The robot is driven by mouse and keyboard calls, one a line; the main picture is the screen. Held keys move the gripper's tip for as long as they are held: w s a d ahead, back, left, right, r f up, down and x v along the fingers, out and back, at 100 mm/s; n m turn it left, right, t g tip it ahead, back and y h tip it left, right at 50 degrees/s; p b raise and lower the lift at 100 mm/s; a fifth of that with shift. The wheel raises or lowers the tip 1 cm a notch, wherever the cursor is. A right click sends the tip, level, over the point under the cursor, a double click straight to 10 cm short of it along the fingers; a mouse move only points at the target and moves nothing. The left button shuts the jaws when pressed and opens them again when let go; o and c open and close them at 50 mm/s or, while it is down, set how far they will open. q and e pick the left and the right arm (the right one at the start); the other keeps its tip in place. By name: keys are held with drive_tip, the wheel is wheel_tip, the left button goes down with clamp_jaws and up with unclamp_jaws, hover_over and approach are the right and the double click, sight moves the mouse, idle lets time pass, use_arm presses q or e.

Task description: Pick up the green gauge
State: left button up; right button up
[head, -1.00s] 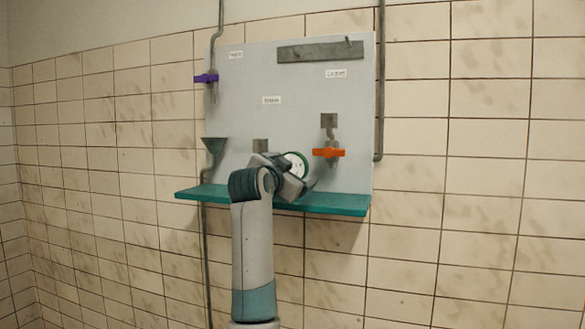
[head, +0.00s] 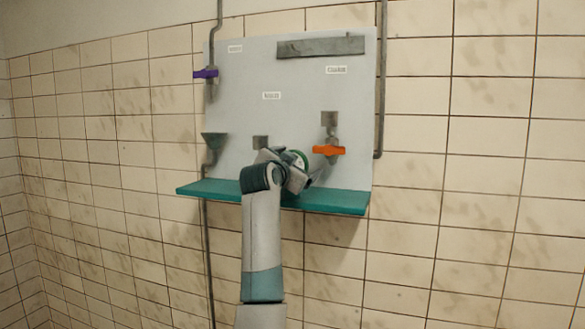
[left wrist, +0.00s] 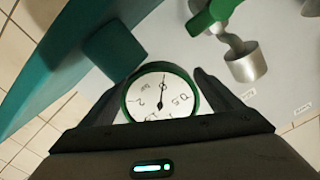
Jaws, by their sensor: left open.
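The green gauge (left wrist: 162,92) has a round white dial with a green rim and a dark needle. In the left wrist view it sits between the two fingers of my left gripper (left wrist: 157,82), which is open. Whether the fingers touch its rim I cannot tell. In the head view the gauge (head: 303,158) shows as a small green arc above the shelf, mostly hidden behind my left gripper (head: 298,178). My right gripper is in neither view.
A teal shelf (head: 335,201) runs under a grey board (head: 240,105) on a tiled wall. An orange valve handle (head: 328,150) is close right of my gripper. A green handle (left wrist: 212,14) and grey cylinder (left wrist: 246,62) are near the gauge. A teal block (left wrist: 115,50) adjoins the shelf.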

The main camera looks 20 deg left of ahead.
use_arm(q)
drive_tip(key=c, duration=1.3)
drive_tip(key=shift+o, duration=0.2)
drive_tip(key=shift+r, duration=0.1)
